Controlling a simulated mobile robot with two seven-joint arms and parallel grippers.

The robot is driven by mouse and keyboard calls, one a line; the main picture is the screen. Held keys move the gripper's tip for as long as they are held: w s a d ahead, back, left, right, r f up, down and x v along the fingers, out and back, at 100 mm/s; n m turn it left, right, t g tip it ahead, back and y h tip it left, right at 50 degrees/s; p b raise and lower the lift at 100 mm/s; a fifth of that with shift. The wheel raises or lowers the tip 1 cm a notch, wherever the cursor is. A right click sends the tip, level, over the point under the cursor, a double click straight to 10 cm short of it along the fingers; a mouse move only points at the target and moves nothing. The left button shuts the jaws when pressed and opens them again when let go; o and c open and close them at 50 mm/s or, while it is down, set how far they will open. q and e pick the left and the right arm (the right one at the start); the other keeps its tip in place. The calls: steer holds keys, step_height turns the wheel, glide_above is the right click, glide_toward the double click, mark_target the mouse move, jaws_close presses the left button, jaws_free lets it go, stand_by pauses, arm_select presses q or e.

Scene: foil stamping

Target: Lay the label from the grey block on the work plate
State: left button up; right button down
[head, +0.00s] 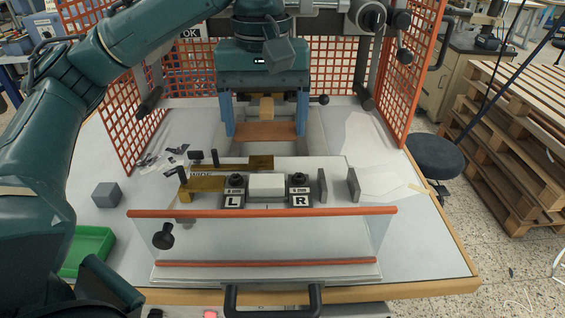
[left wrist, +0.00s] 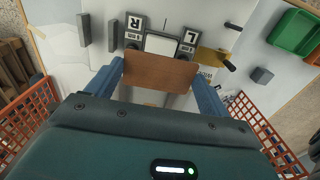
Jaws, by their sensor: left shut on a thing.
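My left gripper (head: 266,126) is shut on a flat brown sheet, likely the label (head: 266,132); its blue fingers grip the sheet's two ends. The sheet also spans the fingers in the left wrist view (left wrist: 160,71). It is held behind the L and R fixture in the head view. A pale, flat-topped piece, perhaps the work plate (head: 267,184), sits between the L and R blocks; the left wrist view shows it (left wrist: 162,44) just beyond the sheet. The grey block (head: 106,194) stands at the left of the table with a bare top. My right gripper is not in view.
A clear guard with orange rails (head: 262,211) stands in front of the fixture. A brass arm (head: 203,184) and dark uprights (head: 322,186) flank it. Orange mesh panels (head: 408,80) stand at the sides. A green tray (head: 88,250) lies at the left. The table's right side is mostly clear.

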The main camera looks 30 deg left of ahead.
arm_select(q)
glide_above(267, 183)
step_height(267, 183, down, 5)
steer(key=shift+s+r+b, duration=0.1)
steer(key=shift+s+b, duration=0.05)
steer(key=shift+b, duration=0.3)
step_height(267, 183, down, 5)
steer(key=shift+r, duration=0.1)
steer(key=o, duration=0.9)
steer(key=shift+b, duration=0.3)
step_height(267, 183, up, 12)
steer(key=p, duration=0.2)
steer(key=shift+p, duration=0.35)
